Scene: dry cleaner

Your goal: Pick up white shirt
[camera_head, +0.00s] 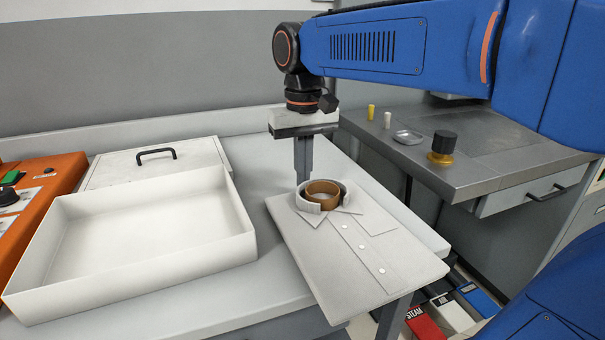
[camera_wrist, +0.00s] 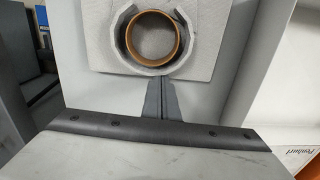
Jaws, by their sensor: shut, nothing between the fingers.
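The white shirt (camera_head: 350,245) lies folded flat on the light table, with its collar standing up around a brown ring (camera_head: 322,190) and a row of buttons down its front. My gripper (camera_head: 303,178) points down just behind the collar, at the shirt's far end. Its fingers are together with nothing between them. In the wrist view the fingertips (camera_wrist: 162,82) are by the outside of the collar. The shirt (camera_wrist: 95,45) shows there with the ring (camera_wrist: 153,38) inside the collar. I cannot tell whether the fingertips touch the shirt.
An open white tray (camera_head: 130,235) stands left of the shirt. A white lid with a black handle (camera_head: 155,153) lies behind it. An orange machine (camera_head: 35,195) is at far left. A grey counter (camera_head: 470,170) at right holds small items. Bare table lies between tray and shirt.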

